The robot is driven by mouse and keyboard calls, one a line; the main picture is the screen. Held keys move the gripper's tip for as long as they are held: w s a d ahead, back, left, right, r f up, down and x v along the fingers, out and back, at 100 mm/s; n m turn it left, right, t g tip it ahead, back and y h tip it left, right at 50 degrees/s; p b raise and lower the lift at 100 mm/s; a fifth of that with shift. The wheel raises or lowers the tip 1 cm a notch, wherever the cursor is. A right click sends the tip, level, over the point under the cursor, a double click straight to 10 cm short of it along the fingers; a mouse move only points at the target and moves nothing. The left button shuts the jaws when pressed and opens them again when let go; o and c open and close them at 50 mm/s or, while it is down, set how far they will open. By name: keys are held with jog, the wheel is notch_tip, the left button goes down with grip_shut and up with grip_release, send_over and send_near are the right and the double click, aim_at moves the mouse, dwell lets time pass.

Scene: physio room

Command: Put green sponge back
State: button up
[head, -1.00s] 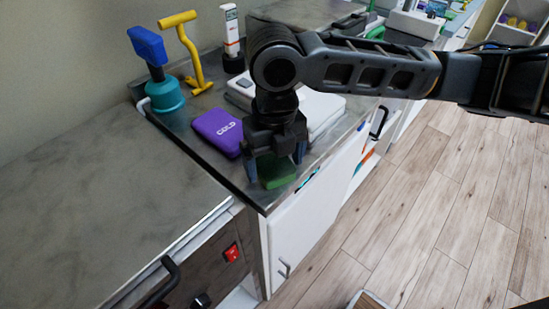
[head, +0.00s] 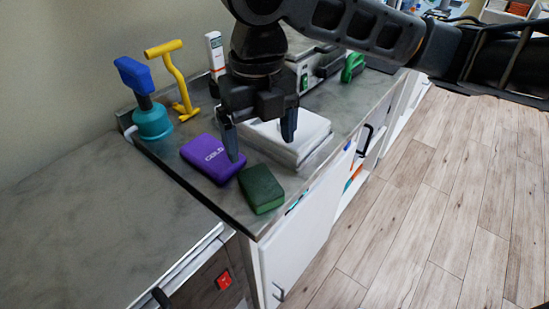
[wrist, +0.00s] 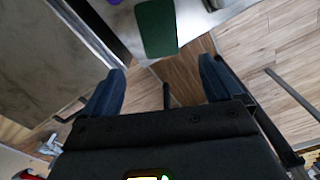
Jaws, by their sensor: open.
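The green sponge (head: 261,189) lies flat on the grey counter (head: 214,200) near its front corner, just right of a purple cold pack (head: 212,158). My gripper (head: 261,149) is open and empty, raised above and behind the sponge in the head view. In the wrist view the sponge (wrist: 157,27) lies near the top edge, beyond the open fingers (wrist: 160,90) and apart from them.
A white folded stack (head: 288,135) sits behind the sponge. A teal-based tool with a blue head (head: 152,121), a yellow tool (head: 178,80) and a white-red bottle (head: 214,52) stand at the back. Floor (head: 430,200) is open at right.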

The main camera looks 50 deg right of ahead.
jog(key=shift+r, duration=0.1)
jog(key=w+a+r+m+t+y, duration=0.3)
jog(key=a+m+t+y, duration=0.15)
jog(key=a, duration=0.35)
jog(key=w+a+r+m+t+y, duration=0.3)
jog(key=a+m+t+y, duration=0.15)
jog(key=a, duration=0.45)
jog(key=w+a+r+m+t+y, duration=0.35)
jog(key=a+m, duration=0.25)
jog(key=a, duration=0.2)
jog(key=s+d+f+m+t+h, duration=0.2)
jog(key=s+d+f+m+h, duration=0.25)
jog(key=s+f+m, duration=0.4)
jog(key=s+d+f+m+t+h, duration=0.2)
jog(key=s+d+f+m+h, duration=0.2)
jog(key=s+f+m+h, duration=0.35)
jog(key=s+d+f+g, duration=0.1)
jog(key=s+d, duration=0.3)
jog(key=s, duration=0.5)
jog(key=s+d+f, duration=0.2)
jog(key=s+d, duration=0.3)
jog(key=s, duration=0.5)
jog(key=shift+g, duration=0.35)
